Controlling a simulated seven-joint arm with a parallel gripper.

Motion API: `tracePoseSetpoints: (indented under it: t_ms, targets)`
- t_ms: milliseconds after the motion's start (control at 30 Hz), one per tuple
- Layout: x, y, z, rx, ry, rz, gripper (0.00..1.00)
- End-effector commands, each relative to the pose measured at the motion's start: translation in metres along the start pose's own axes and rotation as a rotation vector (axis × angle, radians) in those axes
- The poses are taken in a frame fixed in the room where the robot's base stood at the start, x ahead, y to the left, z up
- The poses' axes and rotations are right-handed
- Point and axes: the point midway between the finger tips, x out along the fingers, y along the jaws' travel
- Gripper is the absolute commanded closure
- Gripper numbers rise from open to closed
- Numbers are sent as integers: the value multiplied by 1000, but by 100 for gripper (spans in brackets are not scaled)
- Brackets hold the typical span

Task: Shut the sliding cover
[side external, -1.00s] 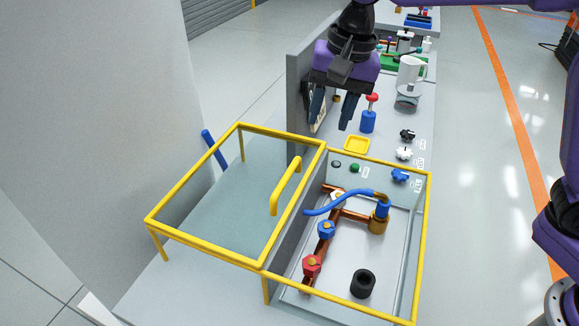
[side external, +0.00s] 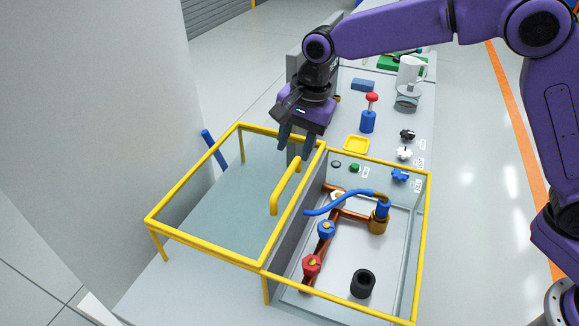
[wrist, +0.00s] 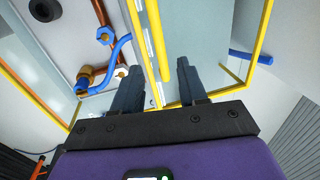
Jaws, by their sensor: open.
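The sliding cover (side external: 225,205) is a clear panel in a yellow frame, standing off to the left of the open tank (side external: 400,275). Its yellow bar handle (side external: 286,186) rises near the cover's right edge; it also shows in the wrist view (wrist: 155,66). My gripper (side external: 294,150) is above the far end of the cover, behind the handle and apart from it. In the wrist view my gripper (wrist: 158,72) has its two dark fingers spread, with the handle's line between them farther off. The gripper is open and empty.
Inside the tank are copper pipes with a red valve (side external: 312,264), a blue valve (side external: 326,230), a blue hose (side external: 340,200) and a black cylinder (side external: 363,283).

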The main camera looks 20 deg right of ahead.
Motion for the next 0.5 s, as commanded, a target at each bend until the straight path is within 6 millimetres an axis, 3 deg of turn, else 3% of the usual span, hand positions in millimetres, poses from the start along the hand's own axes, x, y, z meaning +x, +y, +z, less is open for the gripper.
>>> tracePoseSetpoints:
  t_ms: [233,500]
  targets:
    - [45,1,0,0,0,4,58]
    - [69,0,0,0,0,1,58]
